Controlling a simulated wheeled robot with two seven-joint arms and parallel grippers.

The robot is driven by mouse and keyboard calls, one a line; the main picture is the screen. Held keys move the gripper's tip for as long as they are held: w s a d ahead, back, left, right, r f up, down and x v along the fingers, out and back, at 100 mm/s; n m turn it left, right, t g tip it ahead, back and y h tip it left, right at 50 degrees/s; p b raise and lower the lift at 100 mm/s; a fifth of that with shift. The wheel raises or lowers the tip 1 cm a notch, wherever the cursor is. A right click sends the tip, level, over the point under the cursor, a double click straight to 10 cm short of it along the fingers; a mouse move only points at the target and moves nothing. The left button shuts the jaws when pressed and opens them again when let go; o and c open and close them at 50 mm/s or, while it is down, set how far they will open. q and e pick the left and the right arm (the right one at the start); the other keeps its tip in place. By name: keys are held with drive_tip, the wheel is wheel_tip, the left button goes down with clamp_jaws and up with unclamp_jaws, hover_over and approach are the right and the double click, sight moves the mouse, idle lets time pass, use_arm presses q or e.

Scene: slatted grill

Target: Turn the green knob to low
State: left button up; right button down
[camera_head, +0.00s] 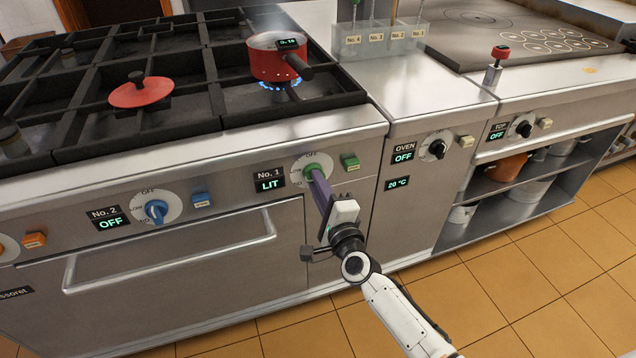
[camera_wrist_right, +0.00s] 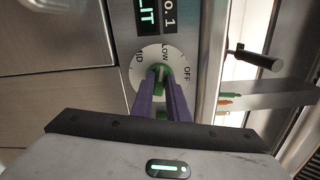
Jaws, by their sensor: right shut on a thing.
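The green knob (camera_head: 312,168) sits on a white dial on the stove's front panel, beside the No. 1 display (camera_head: 270,180), which reads LIT. My right gripper (camera_head: 318,177) is shut on the knob with its purple fingers. In the right wrist view the green knob (camera_wrist_right: 160,77) shows between the fingertips (camera_wrist_right: 162,93), its upper end toward LOW on the dial. OFF is to the right and MID to the left there. The fingers hide part of the knob and dial, so its exact angle is hard to tell. My left gripper is not in view.
A red pot (camera_head: 276,62) stands over a blue flame. A red lid (camera_head: 141,92) lies on another burner. A green block (camera_head: 350,162) is right of the dial. The blue No. 2 knob (camera_head: 156,211) and oven handle (camera_head: 170,250) are left of my gripper.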

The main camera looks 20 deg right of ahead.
idle(0.4)
drive_tip(key=c, duration=1.7)
unclamp_jaws()
drive_tip(key=s, duration=1)
drive_tip(key=shift+s+d+p, duration=0.2)
drive_tip(key=shift+p, duration=0.2)
